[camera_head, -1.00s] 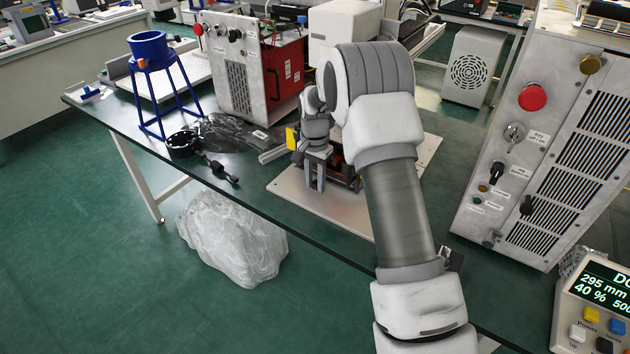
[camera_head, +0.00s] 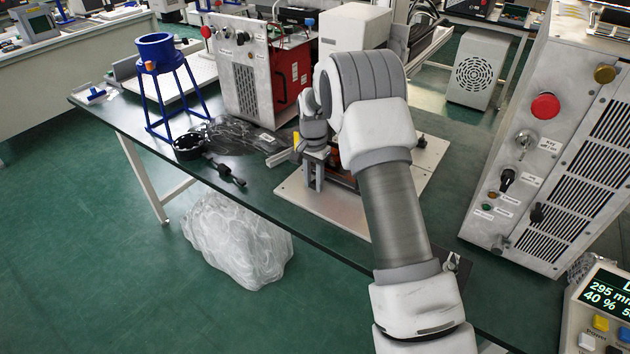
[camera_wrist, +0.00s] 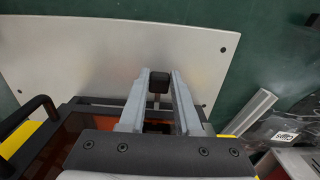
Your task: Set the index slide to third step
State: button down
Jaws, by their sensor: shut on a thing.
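The index slide device stands on a pale base plate (camera_head: 335,208) on the dark bench, mostly hidden behind my arm in the head view. In the wrist view, a small black knob (camera_wrist: 159,82) sits between my grey fingertips, in front of the device's dark body. My gripper (camera_wrist: 159,88) is shut on this knob. In the head view, my gripper (camera_head: 315,172) points down over the left part of the plate. The step marks and the slide's exact position cannot be read.
A black handle (camera_wrist: 28,122) and yellow parts lie close to the left of my gripper in the wrist view. A blue stand (camera_head: 158,75), a black ring clamp (camera_head: 190,146) and a red-sided unit (camera_head: 262,70) stand left and behind. A tall control cabinet (camera_head: 540,140) rises at right.

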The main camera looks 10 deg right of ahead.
jog(key=c, duration=0.6)
grip_release()
jog(key=shift+r, duration=0.15)
notch_tip(320, 180, up, 17)
jog(key=p, duration=0.2)
jog(key=shift+p, duration=0.4)
jog(key=shift+r, duration=0.1)
